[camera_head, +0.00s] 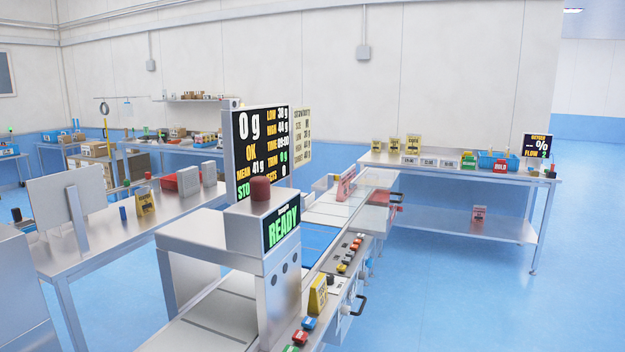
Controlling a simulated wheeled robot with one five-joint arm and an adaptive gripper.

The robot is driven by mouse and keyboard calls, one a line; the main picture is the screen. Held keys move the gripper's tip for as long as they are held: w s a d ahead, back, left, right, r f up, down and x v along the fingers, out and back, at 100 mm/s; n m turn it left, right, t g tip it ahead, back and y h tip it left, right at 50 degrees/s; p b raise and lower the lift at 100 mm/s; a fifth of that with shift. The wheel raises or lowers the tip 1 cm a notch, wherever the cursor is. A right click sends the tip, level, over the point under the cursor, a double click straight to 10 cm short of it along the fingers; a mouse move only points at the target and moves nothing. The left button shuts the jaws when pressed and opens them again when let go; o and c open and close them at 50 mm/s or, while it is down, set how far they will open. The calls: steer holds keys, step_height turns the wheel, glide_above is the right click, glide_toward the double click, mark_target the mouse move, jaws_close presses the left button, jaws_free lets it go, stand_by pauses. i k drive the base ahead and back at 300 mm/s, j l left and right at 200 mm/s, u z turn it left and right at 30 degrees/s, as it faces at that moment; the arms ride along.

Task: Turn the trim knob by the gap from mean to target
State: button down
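The black display board (262,150) stands at the checkweigher machine. It shows 0 g, OK, MEAN 41 g, LOW 38 g, HIGH 44 g, TIME 00:00, TRIM 0 g and a partly hidden STO. A pale yellow card (303,122) beside it has a bottom line that seems to be a target, but its figure is too small to read surely. The row of coloured controls (347,257) sits along the machine's right side. I cannot tell which one is the trim knob. My gripper is not in view.
A machine head (262,232) with a red cap and a READY screen (282,226) stands in the foreground. A drawer handle (360,305) juts from the side. A bench (460,172) with signs and bins stands behind at right. The blue floor at right is clear.

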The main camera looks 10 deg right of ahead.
mark_target(330, 279)
steer(key=i+l, duration=0.35)
steer(key=i+l+u, duration=0.1)
steer(key=i+l, duration=0.25)
steer(key=l, duration=0.15)
steer(key=i+l, duration=0.35)
steer(key=i+l+u, duration=0.1)
steer(key=i+l, duration=0.2)
steer(key=l, duration=0.2)
steer(key=i+l, duration=0.35)
steer(key=l, duration=0.15)
steer(key=i+l, duration=0.3)
steer(key=l, duration=0.15)
steer(key=u, duration=0.05)
